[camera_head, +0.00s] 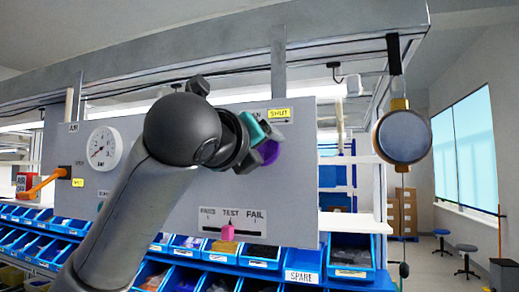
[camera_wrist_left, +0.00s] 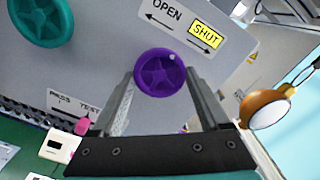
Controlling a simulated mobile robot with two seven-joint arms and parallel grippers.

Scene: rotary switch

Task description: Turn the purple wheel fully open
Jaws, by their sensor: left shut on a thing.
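The purple wheel (camera_head: 271,152) is mounted on the grey panel, partly hidden behind my left gripper (camera_head: 258,146) in the head view. In the left wrist view the purple wheel (camera_wrist_left: 160,72) sits between the two fingers of the left gripper (camera_wrist_left: 159,84), which is shut on it. The word OPEN with a left arrow and a yellow SHUT tag (camera_wrist_left: 206,37) with a right arrow are printed above the wheel. How far the wheel is turned cannot be told. My right gripper is in neither view.
A teal wheel (camera_wrist_left: 42,18) is left of the purple one. The grey panel (camera_head: 180,215) also bears a round gauge (camera_head: 103,149), an orange lever (camera_head: 42,187) and a pink slider (camera_head: 228,232). Blue bins (camera_head: 351,256) line up below. A round lamp-like object (camera_head: 403,137) hangs at the right.

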